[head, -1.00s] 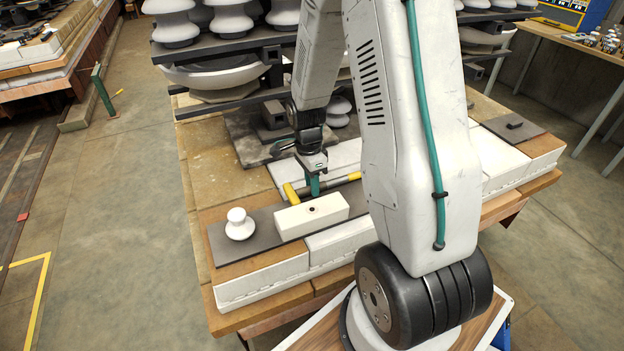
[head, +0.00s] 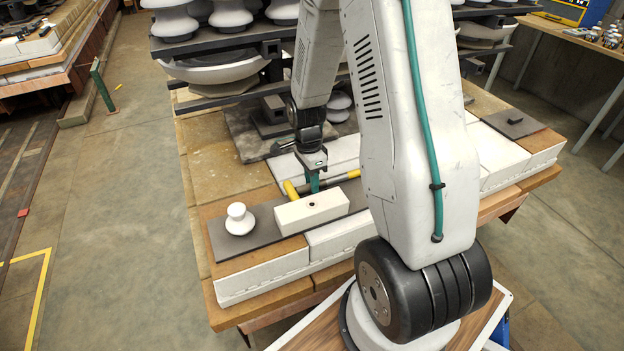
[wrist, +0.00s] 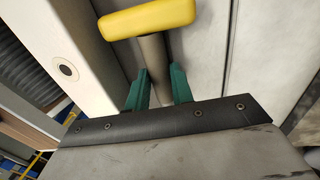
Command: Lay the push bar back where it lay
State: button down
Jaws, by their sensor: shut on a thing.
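The push bar has a yellow crosspiece at one end (head: 291,190) and a dark shaft with a yellow section farther right. In the wrist view the yellow crosspiece (wrist: 147,18) is at the top, and the grey shaft runs down between the two teal fingers of my gripper (wrist: 158,86). My gripper is shut on the shaft near the crosspiece. The shaft's far part is hidden by the gripper in the wrist view.
A cream block with a hole (head: 312,210) stands just in front of the bar on a dark plate (head: 265,237). A white insulator (head: 239,218) stands on the plate's left. A rack of insulators (head: 215,47) rises behind. The brown tabletop (head: 215,145) at left is bare.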

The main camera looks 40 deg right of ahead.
jog(key=c, duration=1.1)
grip_release()
jog(key=r, duration=0.2)
jog(key=w+r, duration=0.1)
jog(key=r, duration=0.4)
jog(key=shift+w+d+r, duration=0.15)
jog(key=shift+r, duration=0.15)
